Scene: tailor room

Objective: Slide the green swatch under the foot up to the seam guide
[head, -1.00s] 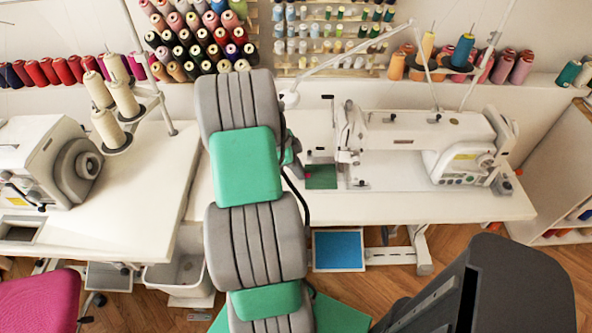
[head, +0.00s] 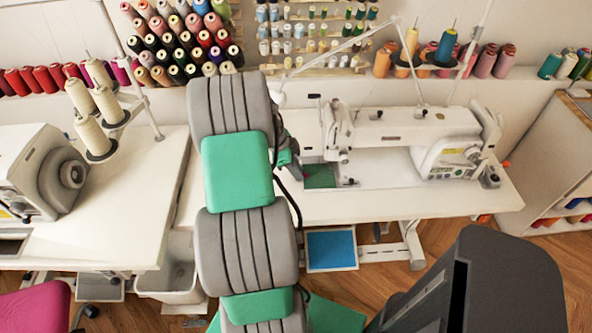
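The green swatch (head: 320,176) lies flat on the sewing table (head: 400,205), at the left of the white sewing machine (head: 400,130). Its left part is hidden behind my arm. The machine's needle head and foot (head: 340,158) stand just right of the swatch. The foot is too small to make out clearly, and I cannot tell whether the swatch's edge is under it. I cannot make out the seam guide. My grey and green arm reaches over the table left of the swatch.
An overlocker (head: 40,170) and cream thread cones (head: 92,135) stand on the left table. A thread stand rises behind the sewing machine. A dark chair (head: 510,280) is at front right, a pink chair (head: 35,305) at front left. The table's front right is clear.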

